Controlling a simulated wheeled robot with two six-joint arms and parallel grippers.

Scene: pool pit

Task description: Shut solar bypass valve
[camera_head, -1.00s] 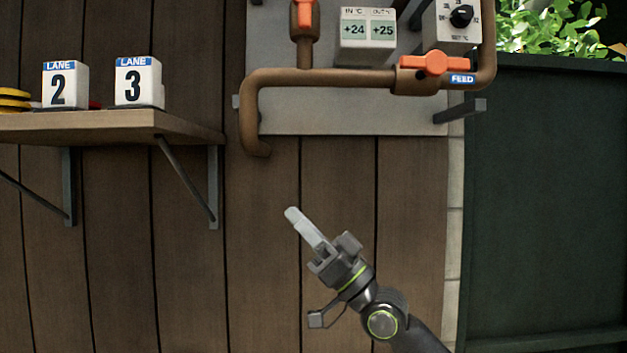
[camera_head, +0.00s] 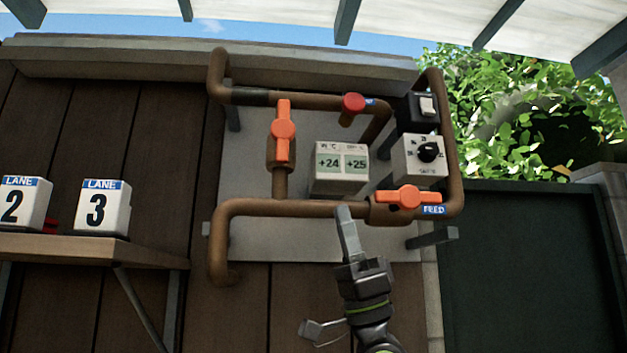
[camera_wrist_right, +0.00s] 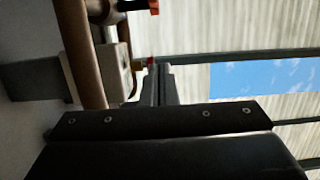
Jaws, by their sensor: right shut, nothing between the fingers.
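The valve with an upright orange handle (camera_head: 283,130) sits on the short vertical pipe joining the upper and lower brown pipes; its handle lies along that pipe. I take it as the bypass valve, though no label on it is readable. An orange part (camera_wrist_right: 139,5) at the top edge of the right wrist view looks like its handle. A second valve, labelled FEED, has a horizontal orange handle (camera_head: 409,197). My right gripper (camera_head: 344,210) is shut and empty, its tips overlapping the lower pipe in the picture, right of and below the upright handle. My left gripper is out of view.
A white meter box (camera_head: 341,167) reads +24 and +25. A red knob (camera_head: 353,103) sits on the upper pipe. A dial box (camera_head: 418,157) and a switch (camera_head: 427,106) are at right. A shelf (camera_head: 90,250) with lane markers juts out at left.

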